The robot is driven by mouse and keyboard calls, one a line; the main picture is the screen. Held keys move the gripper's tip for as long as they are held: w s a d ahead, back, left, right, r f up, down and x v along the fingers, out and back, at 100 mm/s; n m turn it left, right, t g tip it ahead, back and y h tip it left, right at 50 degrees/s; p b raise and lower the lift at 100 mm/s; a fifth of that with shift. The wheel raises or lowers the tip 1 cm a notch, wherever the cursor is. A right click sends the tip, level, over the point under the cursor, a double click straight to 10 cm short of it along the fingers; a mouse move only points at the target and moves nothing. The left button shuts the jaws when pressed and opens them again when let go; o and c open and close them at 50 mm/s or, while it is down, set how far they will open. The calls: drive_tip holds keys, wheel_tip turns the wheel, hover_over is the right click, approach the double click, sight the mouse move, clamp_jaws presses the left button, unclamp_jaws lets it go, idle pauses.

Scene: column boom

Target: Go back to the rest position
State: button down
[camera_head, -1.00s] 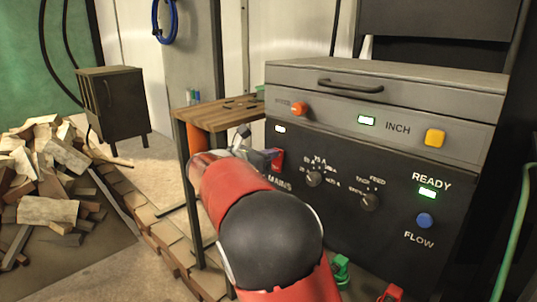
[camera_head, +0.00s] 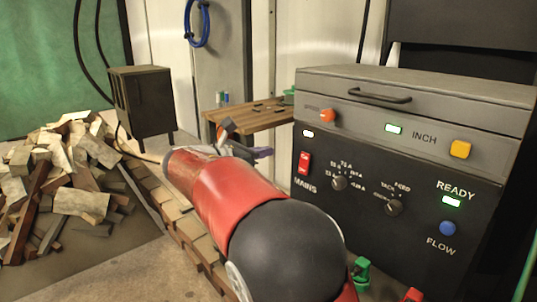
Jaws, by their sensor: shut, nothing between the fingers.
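My red and black arm reaches up from the bottom of the head view. My gripper (camera_head: 262,153) is at its far end, left of the dark machine panel (camera_head: 375,215) and in front of the small wooden table (camera_head: 250,117). It is shut and empty, and the arm hides part of it. It is apart from the red MAINS switch (camera_head: 304,163). The READY light (camera_head: 452,201) and the INCH light (camera_head: 394,129) glow green-white.
A heap of split wood (camera_head: 75,180) lies on the left, with a dark stove (camera_head: 142,103) behind it. A low brick edging (camera_head: 190,225) runs beside my arm. A blue cable coil (camera_head: 197,24) hangs at the back. Open floor lies at the lower left.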

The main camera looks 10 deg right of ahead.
drive_tip(key=s+d+f+m+g+y, duration=0.2)
drive_tip(key=s+d+f+m+y, duration=0.15)
drive_tip(key=s+d+m, duration=0.35)
drive_tip(key=s+d+f+m+g+y, duration=0.3)
drive_tip(key=s+d+f+m, duration=0.15)
drive_tip(key=s, duration=0.45)
drive_tip(key=s+a+f+m+y, duration=0.2)
drive_tip(key=s+m, duration=0.4)
drive_tip(key=s, duration=0.3)
drive_tip(key=s+a+f+m+t+y, duration=0.1)
drive_tip(key=s+f+m+y, duration=0.4)
drive_tip(key=s+m, duration=0.2)
drive_tip(key=shift+s+a, duration=0.35)
drive_tip(key=shift+s, duration=0.75)
drive_tip(key=shift+f, duration=0.1)
